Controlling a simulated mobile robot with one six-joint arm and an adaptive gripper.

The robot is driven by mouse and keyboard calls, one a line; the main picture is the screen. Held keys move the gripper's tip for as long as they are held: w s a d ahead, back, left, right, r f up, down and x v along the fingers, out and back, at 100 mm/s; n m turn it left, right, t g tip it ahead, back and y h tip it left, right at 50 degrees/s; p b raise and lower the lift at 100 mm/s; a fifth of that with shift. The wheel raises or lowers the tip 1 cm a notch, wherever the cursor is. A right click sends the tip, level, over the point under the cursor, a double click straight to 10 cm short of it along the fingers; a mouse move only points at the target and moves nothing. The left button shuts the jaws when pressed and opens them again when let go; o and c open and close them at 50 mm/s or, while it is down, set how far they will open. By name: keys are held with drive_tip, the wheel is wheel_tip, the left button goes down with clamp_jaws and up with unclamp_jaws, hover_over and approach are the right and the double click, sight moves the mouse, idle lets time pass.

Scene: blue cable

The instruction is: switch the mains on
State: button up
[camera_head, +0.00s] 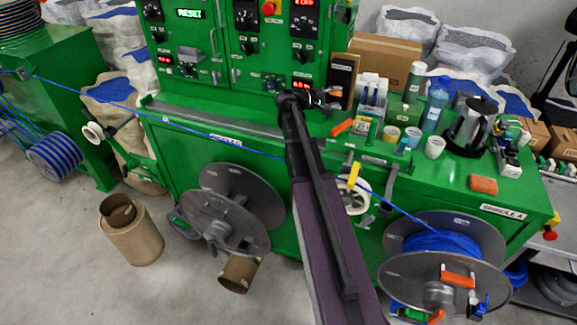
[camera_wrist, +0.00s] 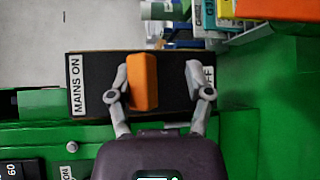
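The mains switch is a black box, seen in the wrist view (camera_wrist: 175,66) and, partly hidden by my gripper, beside the green cabinet in the head view (camera_head: 343,72). Its "MAINS ON" label (camera_wrist: 76,86) is at the left and a partly hidden label ending in "FF" (camera_wrist: 209,76) at the right. An orange lever (camera_wrist: 143,82) stands between them, nearer the "MAINS ON" side. My gripper (camera_wrist: 158,80) is open around the lever. The left finger is close against it, though contact is unclear; the right finger is clearly apart. My gripper (camera_head: 328,98) also shows in the head view.
The green bench (camera_head: 225,150) holds a kettle (camera_head: 471,127), bottles, cups and small boxes right of the switch. A blue cable (camera_head: 262,153) runs across the bench front to a spool (camera_head: 441,243). An orange object (camera_wrist: 262,9) is at the wrist view's top right.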

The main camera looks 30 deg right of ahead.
drive_tip(key=w+a+f+m+h+b, duration=0.2)
drive_tip(key=a+f+m+h+b, duration=0.15)
drive_tip(key=a+b, duration=0.75)
drive_tip(key=s+a+f+y+p, duration=0.1)
drive_tip(key=s+a+f+y, duration=0.2)
drive_tip(key=a+f+y, duration=0.1)
drive_tip(key=s+a+f+n+t+y+p, duration=0.1)
drive_tip(key=s+a+f+y+p, duration=0.1)
drive_tip(key=s+a+f+y, duration=0.2)
drive_tip(key=shift+s+a+f+y, duration=0.3)
drive_tip(key=shift+a+f, duration=1)
drive_tip(key=shift+f, duration=0.9)
drive_tip(key=shift+w, duration=0.1)
drive_tip(key=s+a+f+y, duration=0.2)
drive_tip(key=s+a+y, duration=0.1)
drive_tip(key=a, duration=0.4)
drive_tip(key=s+a+f+n+y+p, duration=0.1)
drive_tip(key=s+a+f+y, duration=0.1)
drive_tip(key=s+a+y, duration=0.2)
drive_tip(key=s+a+f+n+y+p, duration=0.1)
drive_tip(key=s+a+f+y, duration=0.2)
drive_tip(key=a, duration=0.6)
drive_tip(key=shift+s+a+y, duration=0.4)
drive_tip(key=shift+s+y, duration=0.1)
drive_tip(key=shift+y, duration=0.15)
